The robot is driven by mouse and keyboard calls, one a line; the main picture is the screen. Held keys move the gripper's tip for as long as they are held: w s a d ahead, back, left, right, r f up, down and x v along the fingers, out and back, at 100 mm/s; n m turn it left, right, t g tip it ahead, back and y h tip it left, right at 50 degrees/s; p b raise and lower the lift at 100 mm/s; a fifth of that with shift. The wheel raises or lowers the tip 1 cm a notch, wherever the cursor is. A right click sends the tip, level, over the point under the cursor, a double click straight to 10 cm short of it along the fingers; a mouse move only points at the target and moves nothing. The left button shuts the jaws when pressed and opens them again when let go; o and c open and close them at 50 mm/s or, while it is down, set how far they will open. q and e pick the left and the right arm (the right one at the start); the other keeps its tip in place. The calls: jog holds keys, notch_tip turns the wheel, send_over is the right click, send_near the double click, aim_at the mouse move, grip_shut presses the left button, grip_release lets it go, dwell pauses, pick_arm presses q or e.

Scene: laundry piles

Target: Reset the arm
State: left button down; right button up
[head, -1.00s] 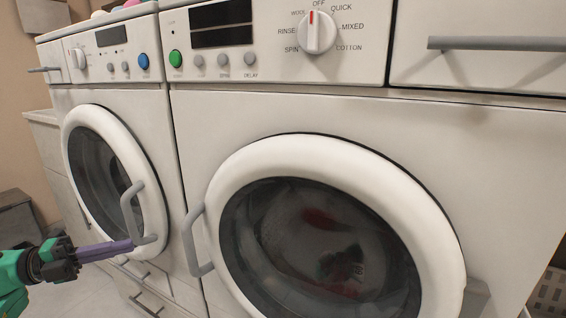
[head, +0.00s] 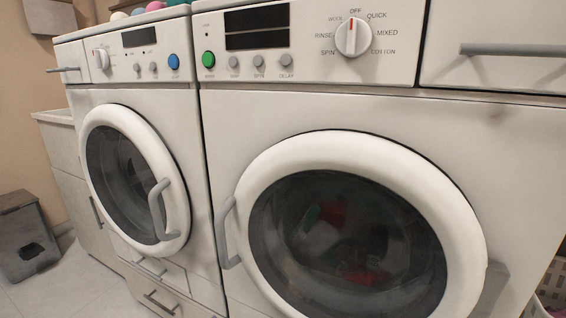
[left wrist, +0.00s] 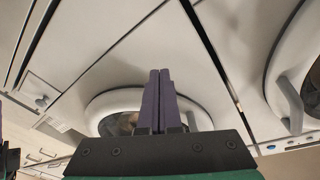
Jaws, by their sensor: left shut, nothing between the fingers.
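My left gripper (left wrist: 160,76) shows in the left wrist view, its two purple fingers together with nothing between them. It points toward a washing machine front and covers part of a round door. It is out of the head view.
A dial (head: 352,38) and a green button (head: 208,59) sit on the right machine's panel. Grey handles stick out from both doors. A grey bin (head: 25,240) stands on the floor at the far left. A light basket (head: 553,290) shows at the lower right edge.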

pick_arm(q)
jog(key=s+d+f+n+g+y, duration=0.2)
jog(key=s+d+f+n, duration=0.4)
jog(key=s, duration=0.2)
jog(key=s+d+f+n+g+y, duration=0.2)
jog(key=s+d+f+n+g, duration=0.1)
jog(key=s+d+f+n, duration=0.4)
jog(key=s+a+r+m+g+y+p, duration=0.1)
jog(key=s+a+r+g+y+p, duration=0.1)
jog(key=s+a+p, duration=0.9)
jog(key=s+a+r+g+y+p, duration=0.2)
jog(key=s+a+g+y+p, duration=0.3)
jog(key=p, duration=2)
jog(key=s+a+g, duration=0.2)
jog(key=s+a, duration=0.3)
jog(key=s, duration=0.1)
jog(key=shift+a+r+m, duration=0.3)
jog(key=shift+a+m, duration=0.05)
jog(key=shift+m, duration=0.05)
pick_arm(e)
jog(key=s+d+r+g+h, duration=0.3)
jog(key=s+d+g+h, duration=0.3)
jog(key=s+d, duration=1.3)
jog(key=s+g, duration=0.2)
jog(key=g, duration=0.1)
jog(key=shift+s+d+g+h, duration=0.35)
jog(key=shift+s+g+h, duration=0.05)
